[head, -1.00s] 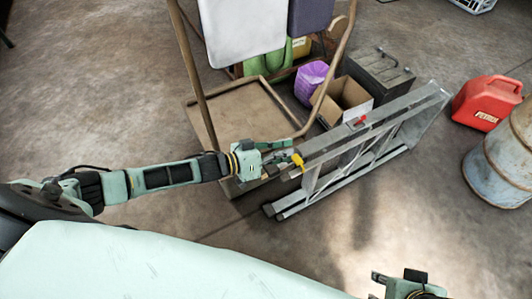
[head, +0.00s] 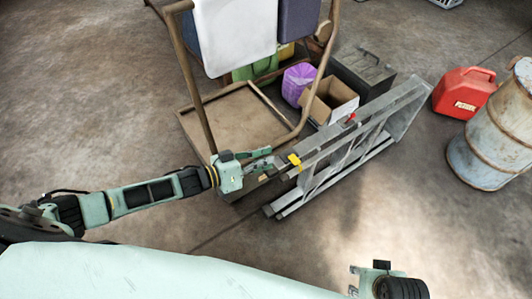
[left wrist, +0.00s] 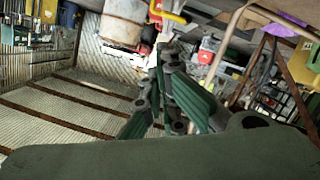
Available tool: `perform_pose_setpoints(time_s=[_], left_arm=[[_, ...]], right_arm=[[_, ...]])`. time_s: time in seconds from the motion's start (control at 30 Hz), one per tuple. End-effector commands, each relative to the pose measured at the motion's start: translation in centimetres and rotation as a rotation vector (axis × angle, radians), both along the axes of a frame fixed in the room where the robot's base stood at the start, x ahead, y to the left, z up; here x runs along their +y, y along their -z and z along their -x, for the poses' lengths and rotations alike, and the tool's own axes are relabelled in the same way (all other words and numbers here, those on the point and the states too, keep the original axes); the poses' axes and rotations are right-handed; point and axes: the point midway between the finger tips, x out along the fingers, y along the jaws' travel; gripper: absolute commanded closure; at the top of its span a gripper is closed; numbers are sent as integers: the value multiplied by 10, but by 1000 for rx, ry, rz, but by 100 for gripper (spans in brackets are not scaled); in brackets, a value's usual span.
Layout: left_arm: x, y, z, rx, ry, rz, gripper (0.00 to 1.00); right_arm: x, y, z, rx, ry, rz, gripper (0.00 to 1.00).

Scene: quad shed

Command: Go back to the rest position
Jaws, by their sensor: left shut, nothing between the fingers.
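My left gripper (head: 265,163) reaches in from the left over the brown cart's front edge. It is shut and empty, and its tips point towards the yellow part (head: 294,160) on the grey folding ladder (head: 350,148). I cannot tell whether they touch it. In the left wrist view, the gripper's dark green fingers (left wrist: 168,88) are close together, with a yellow piece (left wrist: 166,12) beyond them. My right gripper (head: 355,278) shows only in part at the bottom right, and its jaw opening is unclear.
A red petrol can (head: 463,92) and a rusty barrel (head: 490,145) stand at the right. The floor in front is clear.

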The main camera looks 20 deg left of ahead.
Motion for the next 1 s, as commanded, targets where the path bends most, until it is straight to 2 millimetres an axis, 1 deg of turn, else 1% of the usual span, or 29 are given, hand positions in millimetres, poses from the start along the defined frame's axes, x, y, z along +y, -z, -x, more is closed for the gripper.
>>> perform_pose_setpoints(time_s=[0.27, 0.37, 0.47, 0.53, 0.6, 0.63, 0.67, 0.77, 0.9, 1.0], left_arm=[[-2, 1, 1, 1, -2, -2, 100], [-13, 6, 4, 10, -18, -22, 100], [-34, 16, 12, 31, -61, -80, 100], [-47, 24, 20, 60, -103, -146, 100], [-54, 32, 31, 101, -147, -226, 100], [-55, 36, 36, 123, -165, -263, 100], [-54, 39, 43, 150, -183, -299, 100], [-43, 51, 69, 250, -229, -422, 100], [-18, 65, 109, 393, -259, -564, 100], [-3, 71, 136, 482, -263, -634, 100]], right_arm=[[0, 0, 0, 0, 0, 0, 60], [0, 0, 0, 0, 0, 0, 60], [0, 0, 0, 0, 0, 0, 60], [0, 0, 0, 0, 0, 0, 60], [0, 0, 0, 0, 0, 0, 60], [0, 0, 0, 0, 0, 0, 60], [0, 0, 0, 0, 0, 0, 60], [0, 0, 0, 0, 0, 0, 60], [0, 0, 0, 0, 0, 0, 60], [0, 0, 0, 0, 0, 0, 60]])
